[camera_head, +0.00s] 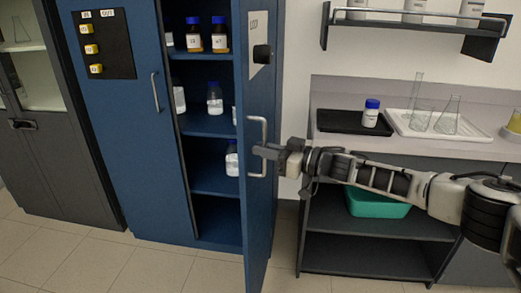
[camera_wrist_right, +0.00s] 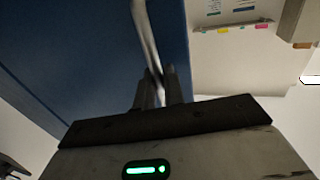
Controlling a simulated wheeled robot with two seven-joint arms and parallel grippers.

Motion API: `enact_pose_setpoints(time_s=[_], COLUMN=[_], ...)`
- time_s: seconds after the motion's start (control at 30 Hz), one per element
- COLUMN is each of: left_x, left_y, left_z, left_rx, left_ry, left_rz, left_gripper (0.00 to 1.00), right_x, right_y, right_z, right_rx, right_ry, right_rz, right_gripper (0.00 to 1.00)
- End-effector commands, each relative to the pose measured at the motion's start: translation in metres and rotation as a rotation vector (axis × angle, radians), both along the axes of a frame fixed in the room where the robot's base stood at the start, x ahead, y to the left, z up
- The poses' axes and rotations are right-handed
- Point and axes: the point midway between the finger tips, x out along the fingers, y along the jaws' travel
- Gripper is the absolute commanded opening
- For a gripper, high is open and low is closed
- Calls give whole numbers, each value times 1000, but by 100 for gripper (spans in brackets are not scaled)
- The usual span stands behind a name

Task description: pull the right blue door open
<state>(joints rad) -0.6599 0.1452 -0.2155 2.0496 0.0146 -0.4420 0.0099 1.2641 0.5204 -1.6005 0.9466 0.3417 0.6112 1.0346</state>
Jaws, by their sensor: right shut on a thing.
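The blue cabinet's right door (camera_head: 262,100) stands swung outward, showing shelves with bottles inside. It also shows in the right wrist view (camera_wrist_right: 80,60). Its silver bar handle (camera_head: 264,135) runs upright on the door's face, and in the right wrist view the handle (camera_wrist_right: 146,40) passes down between the fingers. My right gripper (camera_head: 262,152) is shut on this handle; its fingers also show in the right wrist view (camera_wrist_right: 155,90). The left blue door (camera_head: 115,130) is closed, with its own handle (camera_head: 155,92). My left gripper is not in view.
Bottles (camera_head: 220,40) stand on the cabinet shelves. To the right, a bench holds a black tray (camera_head: 340,122) with a blue-capped bottle (camera_head: 370,113) and a white tray (camera_head: 402,130) with glassware. A teal bin (camera_head: 375,207) sits below. The floor (camera_head: 150,272) in front is clear.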

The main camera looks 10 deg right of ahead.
Motion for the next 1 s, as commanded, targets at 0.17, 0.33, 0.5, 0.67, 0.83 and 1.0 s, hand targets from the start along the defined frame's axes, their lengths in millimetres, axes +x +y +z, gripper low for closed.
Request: enact_pose_setpoints(time_s=[0.17, 0.33, 0.5, 0.67, 0.83, 1.0], left_x=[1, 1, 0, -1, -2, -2], left_y=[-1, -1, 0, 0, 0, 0], left_z=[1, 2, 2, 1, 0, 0], left_rx=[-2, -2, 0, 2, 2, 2], left_ry=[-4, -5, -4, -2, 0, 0], left_rz=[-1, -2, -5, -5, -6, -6], left_gripper=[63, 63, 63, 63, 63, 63], right_x=[2, 2, 3, 2, 1, -3], right_y=[-5, -6, -6, -5, -4, -12], right_z=[6, 7, 7, 7, 4, 2], right_rx=[9, 9, 10, 8, 5, 5], right_ry=[-5, -5, -5, -5, -3, -2], right_rz=[13, 16, 14, 16, 19, 19], right_gripper=[0, 0, 0, 25, 25, 25])
